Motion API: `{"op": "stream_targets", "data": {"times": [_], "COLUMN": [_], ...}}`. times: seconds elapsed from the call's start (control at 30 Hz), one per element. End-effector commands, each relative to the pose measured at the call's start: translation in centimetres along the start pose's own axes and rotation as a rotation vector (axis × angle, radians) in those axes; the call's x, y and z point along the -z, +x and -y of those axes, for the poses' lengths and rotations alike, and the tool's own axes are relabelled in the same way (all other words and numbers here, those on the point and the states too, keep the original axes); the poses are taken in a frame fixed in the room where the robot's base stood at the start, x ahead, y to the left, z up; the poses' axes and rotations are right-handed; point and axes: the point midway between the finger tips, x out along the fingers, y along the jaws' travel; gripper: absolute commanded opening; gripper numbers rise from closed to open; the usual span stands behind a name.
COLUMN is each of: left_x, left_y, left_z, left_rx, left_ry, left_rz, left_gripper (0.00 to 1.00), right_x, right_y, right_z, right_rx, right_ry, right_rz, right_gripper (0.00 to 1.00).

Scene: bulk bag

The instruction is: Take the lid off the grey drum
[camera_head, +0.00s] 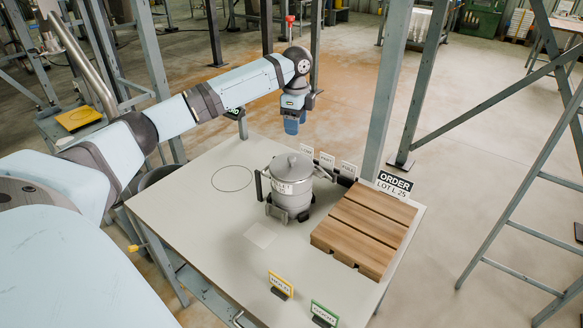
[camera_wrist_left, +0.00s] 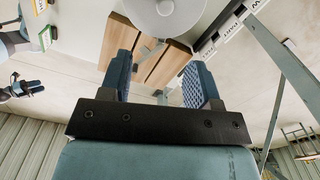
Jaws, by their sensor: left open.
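The grey drum (camera_head: 290,189) stands upright on the table in a dark holder, with a label on its front. Its round grey lid (camera_head: 291,167) with a small knob sits on top. The lid also shows at the top edge of the left wrist view (camera_wrist_left: 150,22), partly cut off. My left gripper (camera_head: 291,130) points down above and behind the drum, near the table's far edge, apart from the lid. In the left wrist view its two blue fingers (camera_wrist_left: 160,90) are spread with nothing between them.
A wooden pallet (camera_head: 365,230) lies right of the drum on the pale table (camera_head: 200,225). A black circle outline (camera_head: 232,178) marks clear table to the left. Small signs (camera_head: 281,285) stand at the front, and an order sign (camera_head: 395,185) and cards at the back. A grey post (camera_head: 386,90) rises behind.

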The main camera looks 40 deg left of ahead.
Motion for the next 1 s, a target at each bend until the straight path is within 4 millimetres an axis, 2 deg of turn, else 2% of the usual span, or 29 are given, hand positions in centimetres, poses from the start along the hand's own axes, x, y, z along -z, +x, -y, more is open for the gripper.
{"op": "stream_targets", "data": {"times": [0.07,0.13,0.5,0.77,1.0], "left_x": [-0.5,-0.6,-0.6,-0.9,-1.6], "left_y": [-0.3,0.2,6.9,8.8,12.3], "left_z": [0.2,0.3,0.3,0.3,0.4], "left_rx": [-0.003,-0.005,-0.004,-0.004,-0.004], "left_ry": [-0.001,-0.001,-0.002,-0.003,-0.001], "left_rz": [-0.002,-0.003,-0.002,-0.002,-0.002], "left_gripper": [0.57,0.57,0.57,0.57,0.57], "right_x": [0.0,0.0,0.1,0.1,0.4], "right_y": [0.0,0.0,0.0,-0.1,-0.2], "right_z": [0.1,0.1,0.2,0.1,0.0], "right_rx": [0.002,0.003,0.003,0.002,0.000], "right_ry": [0.000,0.000,0.000,0.000,-0.003], "right_rz": [0.000,0.000,-0.001,-0.001,-0.004], "right_gripper": [0.43,0.43,0.43,0.43,0.43]}}
